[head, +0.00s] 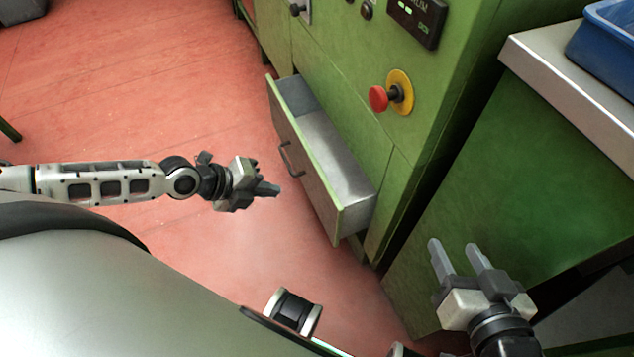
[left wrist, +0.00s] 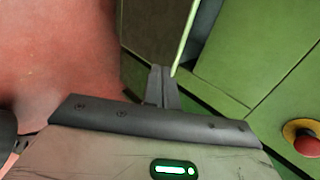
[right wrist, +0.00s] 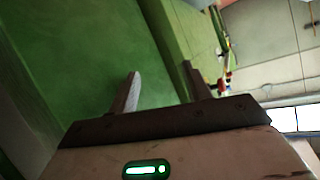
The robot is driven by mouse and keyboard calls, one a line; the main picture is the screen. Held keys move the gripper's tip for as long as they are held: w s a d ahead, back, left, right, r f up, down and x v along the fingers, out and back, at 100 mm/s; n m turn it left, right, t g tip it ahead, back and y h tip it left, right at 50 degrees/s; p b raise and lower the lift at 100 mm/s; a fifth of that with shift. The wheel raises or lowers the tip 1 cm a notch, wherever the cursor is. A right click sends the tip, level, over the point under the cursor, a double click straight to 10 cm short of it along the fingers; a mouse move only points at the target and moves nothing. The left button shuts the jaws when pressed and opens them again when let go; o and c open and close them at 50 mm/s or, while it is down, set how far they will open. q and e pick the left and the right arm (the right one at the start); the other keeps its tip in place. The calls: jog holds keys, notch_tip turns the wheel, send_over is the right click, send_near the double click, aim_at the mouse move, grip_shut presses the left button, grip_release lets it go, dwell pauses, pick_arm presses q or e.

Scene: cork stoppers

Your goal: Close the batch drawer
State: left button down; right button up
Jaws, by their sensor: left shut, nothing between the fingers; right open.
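The batch drawer (head: 312,172) is pulled out from the green cabinet (head: 345,80), low down, and its grey inside looks empty. A dark bar handle (head: 290,160) is on its front. In the left wrist view the drawer front (left wrist: 150,35) shows beyond the fingers. My left gripper (head: 274,189) is shut and empty, just left of the drawer front and apart from it in the head view. My right gripper (head: 458,250) is open and empty, to the right of the drawer, before a green side panel; its fingers also show in the right wrist view (right wrist: 160,85).
A red mushroom button on a yellow plate (head: 400,92) sticks out from the cabinet above the drawer. A dark display panel (head: 418,18) is higher up. A bench with a pale top (head: 560,85) carries a blue crate (head: 600,45) at right.

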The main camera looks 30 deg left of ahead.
aim_at(325, 188)
pick_arm(q)
jog(key=x, duration=0.3)
jog(key=r+x, duration=0.1)
jog(key=x, duration=0.3)
jog(key=w+d+x, duration=0.1)
jog(key=x, duration=0.2)
jog(key=shift+w+d+r+b, duration=0.15)
jog(key=shift+r+b, duration=0.1)
jog(key=shift+b, duration=0.1)
jog(key=shift+w+d, duration=0.25)
jog(key=shift+w, duration=0.1)
pick_arm(e)
jog(key=shift+a+r, duration=0.1)
jog(key=shift+r, duration=0.2)
jog(key=shift+f+t, duration=0.1)
jog(key=shift+t, duration=0.2)
